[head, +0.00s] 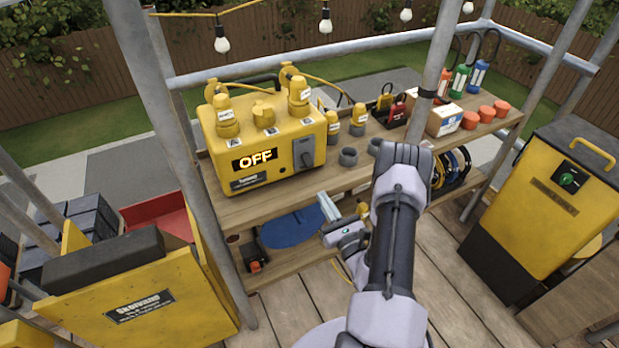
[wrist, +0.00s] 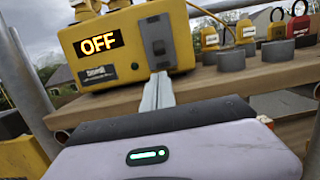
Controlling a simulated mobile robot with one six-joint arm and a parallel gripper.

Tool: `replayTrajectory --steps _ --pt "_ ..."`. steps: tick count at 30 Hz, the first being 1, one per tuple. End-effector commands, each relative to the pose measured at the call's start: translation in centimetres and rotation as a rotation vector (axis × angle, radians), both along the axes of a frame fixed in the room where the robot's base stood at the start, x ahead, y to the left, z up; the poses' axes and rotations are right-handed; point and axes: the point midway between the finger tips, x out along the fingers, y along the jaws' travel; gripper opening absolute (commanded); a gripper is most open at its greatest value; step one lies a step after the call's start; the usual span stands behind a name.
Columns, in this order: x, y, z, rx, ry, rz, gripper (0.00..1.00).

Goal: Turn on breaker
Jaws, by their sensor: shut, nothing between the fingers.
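The yellow power box (head: 240,130) stands on the upper wooden shelf, and its black display (head: 255,160) reads OFF. The grey breaker switch (head: 304,153) is on the right of its front face; it also shows in the wrist view (wrist: 158,46). My gripper (head: 324,200) is below the switch and in front of the shelf's front edge. Its pale fingers (wrist: 158,88) are shut and empty, pointing up toward the switch in the wrist view. In that view the tips appear just under the switch; I cannot tell the exact gap. The display shows there too (wrist: 99,43).
Grey round caps (head: 348,157) and yellow plugs (head: 359,118) stand right of the box. A metal scaffold pole (head: 437,80) rises behind my arm. A blue disc (head: 295,228) lies on the lower shelf. A yellow cabinet (head: 545,205) stands at the right.

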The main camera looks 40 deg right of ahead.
Motion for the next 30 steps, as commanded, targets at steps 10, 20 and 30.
replayTrajectory --steps 10,20,30 --pt "6.5 -1.4 1.2 -0.001 -0.003 0.004 0.0" --pt "8.5 -2.0 1.7 0.001 -0.001 0.001 0.0" --pt "8.5 -2.0 1.9 0.004 0.007 0.001 0.0"
